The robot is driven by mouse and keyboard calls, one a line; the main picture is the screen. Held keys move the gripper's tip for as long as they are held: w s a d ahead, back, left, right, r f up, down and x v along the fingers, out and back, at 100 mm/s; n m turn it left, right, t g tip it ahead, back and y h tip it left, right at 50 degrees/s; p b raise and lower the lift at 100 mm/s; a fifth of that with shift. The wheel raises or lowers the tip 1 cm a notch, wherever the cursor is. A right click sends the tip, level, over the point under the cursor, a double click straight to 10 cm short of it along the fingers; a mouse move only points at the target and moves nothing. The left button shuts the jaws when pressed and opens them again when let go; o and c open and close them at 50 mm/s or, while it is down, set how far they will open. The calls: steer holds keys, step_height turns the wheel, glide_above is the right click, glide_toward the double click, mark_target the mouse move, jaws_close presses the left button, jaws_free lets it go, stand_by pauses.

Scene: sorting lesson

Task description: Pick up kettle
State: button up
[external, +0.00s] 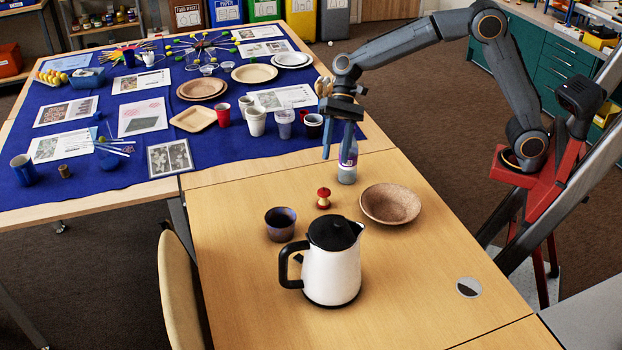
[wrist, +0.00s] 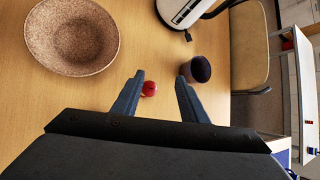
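The white kettle (external: 331,266) with a black lid and black handle stands upright on the wooden table in the external view. Its handle points left. In the wrist view only part of the kettle (wrist: 184,10) shows at the top edge. My gripper (external: 338,157) is in the air above the far part of the table, behind the kettle and apart from it. In the wrist view its two blue fingers (wrist: 158,90) are spread with nothing held between them. A small red object (wrist: 149,88) shows between them, lower down on the table.
A speckled bowl (external: 390,204) is right of the kettle's far side. A dark cup (external: 280,224) stands close to its left. A red-topped item (external: 323,198) and a bottle (external: 347,166) are behind. A chair (external: 180,290) is at left. The front right is mostly clear.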

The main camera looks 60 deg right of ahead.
steer(key=w+a+m+g+y+b, duration=0.1)
steer(key=w+a+g+y+b, duration=0.15)
steer(key=a, duration=0.75)
steer(key=w+a+m+g+y+b, duration=0.1)
steer(key=a+b, duration=0.2)
steer(key=a, duration=0.6)
steer(key=g+y+b, duration=0.4)
steer(key=g+b, duration=0.1)
steer(key=b, duration=0.1)
glide_toward(283, 258)
step_height(283, 258, up, 5)
step_height(283, 258, down, 6)
steer(key=s+a, duration=0.1)
steer(key=shift+t+h, duration=0.25)
steer(key=b+x, duration=0.1)
steer(key=x, duration=0.6)
steer(key=shift+s+a+f, duration=0.1)
steer(key=shift+a+f, duration=0.05)
jaws_close()
